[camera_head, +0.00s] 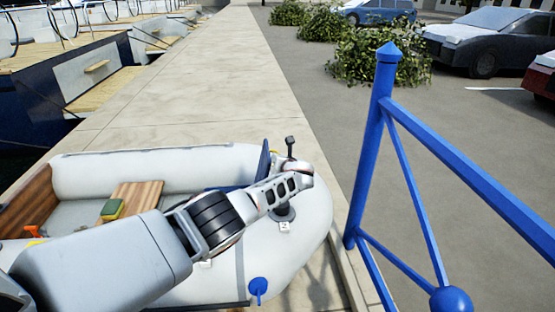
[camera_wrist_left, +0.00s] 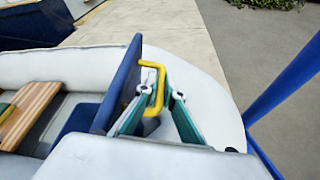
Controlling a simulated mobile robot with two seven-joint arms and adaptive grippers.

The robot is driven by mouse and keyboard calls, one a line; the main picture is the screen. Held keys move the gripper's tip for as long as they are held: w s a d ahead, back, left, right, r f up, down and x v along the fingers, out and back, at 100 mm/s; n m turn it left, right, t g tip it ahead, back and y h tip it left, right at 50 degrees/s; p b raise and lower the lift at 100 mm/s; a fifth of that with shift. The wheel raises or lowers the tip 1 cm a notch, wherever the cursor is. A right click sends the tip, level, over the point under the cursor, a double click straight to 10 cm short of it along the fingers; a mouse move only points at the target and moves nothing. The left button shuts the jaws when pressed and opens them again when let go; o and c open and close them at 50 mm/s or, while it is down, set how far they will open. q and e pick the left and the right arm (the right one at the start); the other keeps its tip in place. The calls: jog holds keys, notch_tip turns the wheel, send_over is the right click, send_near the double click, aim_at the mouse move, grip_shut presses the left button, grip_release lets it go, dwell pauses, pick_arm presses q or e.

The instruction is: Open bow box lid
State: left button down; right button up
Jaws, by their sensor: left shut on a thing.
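The blue bow box lid (camera_head: 264,161) stands raised, close to upright, in the bow of the grey inflatable boat. It shows in the left wrist view (camera_wrist_left: 117,88) edge-on, with a yellow handle (camera_wrist_left: 158,92) on its right side. My left gripper (camera_wrist_left: 160,88) is shut on this handle, its two green-grey fingers on either side. In the head view my left arm reaches over the boat and hides the fingers and most of the box. Part of the blue box (camera_wrist_left: 80,122) shows left of the lid. My right gripper is out of view.
The inflatable boat (camera_head: 130,165) holds a wooden seat (camera_head: 135,197) with a green and yellow item (camera_head: 112,209). A blue railing (camera_head: 375,140) stands close on the right. The pale walkway (camera_head: 200,75) beyond the boat is clear.

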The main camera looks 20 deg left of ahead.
aim_at(268, 174)
pick_arm(q)
jog(key=shift+d+f, duration=0.1)
jog(key=shift+d, duration=0.05)
jog(key=c, duration=2.3)
grip_release()
jog(key=shift+o, duration=0.7)
jog(key=v, duration=1.2)
jog(key=shift+d, duration=0.1)
